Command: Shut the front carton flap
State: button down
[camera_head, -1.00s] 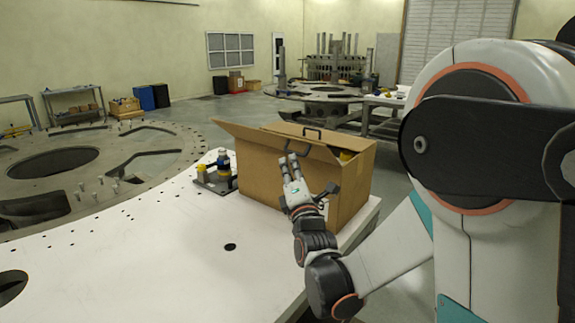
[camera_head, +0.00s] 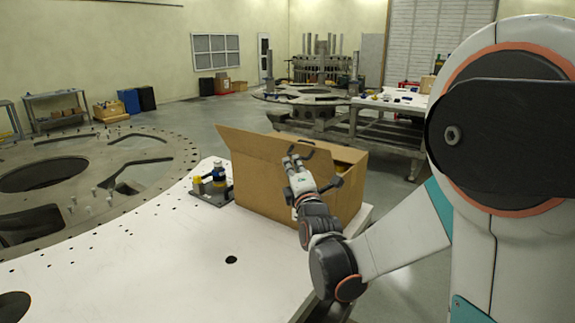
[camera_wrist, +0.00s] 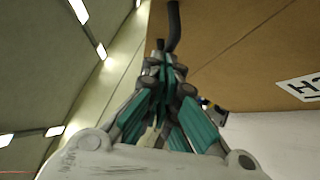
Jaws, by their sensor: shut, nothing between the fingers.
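The brown carton (camera_head: 262,187) stands on the white table, its near side facing me. Its front flap (camera_head: 250,147) stands raised along the near top edge, and its left end juts past the carton's side. A dark handle (camera_head: 309,151) is at the flap, by my fingertips. My gripper (camera_head: 292,161) is shut and empty, in front of the carton at flap height. In the wrist view my gripper (camera_wrist: 160,75) points up at the cardboard (camera_wrist: 235,45), and a dark rod (camera_wrist: 174,25) lies at its tips. I cannot tell whether they touch.
Left of the carton, a small fixture with a blue-and-yellow part (camera_head: 217,178) stands on the white table (camera_head: 180,250). The table is clear in front. A large round plate (camera_head: 100,165) lies to the left. Another worktable (camera_head: 395,100) stands behind.

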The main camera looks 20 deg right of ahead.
aim_at(306, 145)
jog(key=r+p, duration=0.1)
jog(key=w+d+r+p, duration=0.1)
jog(key=r+p, duration=0.1)
jog(key=shift+w+d+r+m+g, duration=0.1)
jog(key=shift+w+d+m+g, duration=0.1)
jog(key=shift+d+m+g, duration=0.2)
jog(key=d+r+p, duration=0.1)
jog(key=w+m+g+p, duration=0.1)
jog(key=p, duration=0.1)
jog(key=shift+w+d+r+m, duration=0.1)
jog(key=shift+d+r+m, duration=0.2)
jog(key=shift+d+r, duration=0.05)
jog(key=d+m+g+p, duration=0.1)
jog(key=w+r+m+g+p, duration=0.1)
jog(key=shift+d+r+g+p, duration=0.15)
jog(key=shift+d+g+p, duration=0.25)
jog(key=w+d+f+m+g+y+p, duration=0.2)
jog(key=w+d+f+m+g+y, duration=0.1)
jog(key=d, duration=0.4)
jog(key=w+d+f+m+g+y+p, duration=0.2)
jog(key=w+d+f+m+g+y, duration=0.1)
jog(key=w+d, duration=0.5)
jog(key=shift+w+d+f+m+g+y, duration=0.3)
jog(key=shift+m+g+y, duration=0.5)
jog(key=shift+g+y, duration=0.4)
